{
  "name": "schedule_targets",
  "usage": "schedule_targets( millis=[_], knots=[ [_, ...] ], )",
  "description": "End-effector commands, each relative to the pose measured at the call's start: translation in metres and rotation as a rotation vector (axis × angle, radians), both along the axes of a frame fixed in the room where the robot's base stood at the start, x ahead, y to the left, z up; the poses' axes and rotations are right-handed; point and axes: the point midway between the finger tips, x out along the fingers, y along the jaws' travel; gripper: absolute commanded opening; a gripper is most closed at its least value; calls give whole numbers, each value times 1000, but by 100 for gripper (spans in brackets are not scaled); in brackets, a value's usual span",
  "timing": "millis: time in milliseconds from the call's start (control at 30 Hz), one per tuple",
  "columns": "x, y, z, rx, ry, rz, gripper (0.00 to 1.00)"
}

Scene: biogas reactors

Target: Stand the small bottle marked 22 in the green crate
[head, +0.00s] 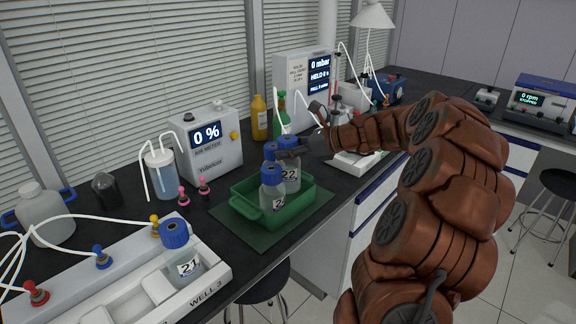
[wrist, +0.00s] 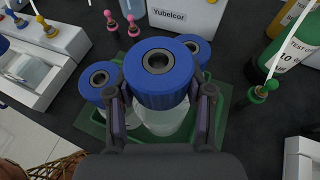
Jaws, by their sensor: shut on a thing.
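My gripper (head: 298,146) is shut on the blue cap of the small bottle marked 22 (head: 289,178), which is upright within the green crate's outline. In the wrist view, my gripper (wrist: 162,92) has a finger on each side of the blue cap of this bottle (wrist: 158,72). The bottle's base is hidden, so I cannot tell if it touches the crate floor. The green crate (head: 236,203) holds two other blue-capped bottles: one in front (head: 272,190), its label partly hidden, and one behind (head: 270,150). The crate also shows in the wrist view (wrist: 222,92).
A bottle marked 21 (head: 185,262) stands in the white well tray (head: 215,277) at the left. A gas meter (head: 208,150), a yellow bottle (head: 259,118) and a green bottle (head: 282,122) stand behind the crate. The dark mat (head: 315,215) is bare at the crate's right.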

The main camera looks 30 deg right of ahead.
Motion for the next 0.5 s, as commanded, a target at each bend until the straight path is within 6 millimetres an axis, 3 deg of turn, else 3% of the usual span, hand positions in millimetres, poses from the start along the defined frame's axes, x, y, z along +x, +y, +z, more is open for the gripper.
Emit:
schedule_targets(
  millis=[267, 500],
  knots=[
    [0, 0, -16, 3, -1, 1, 0],
    [0, 0, -45, 5, 0, 0, 0]
  ],
)
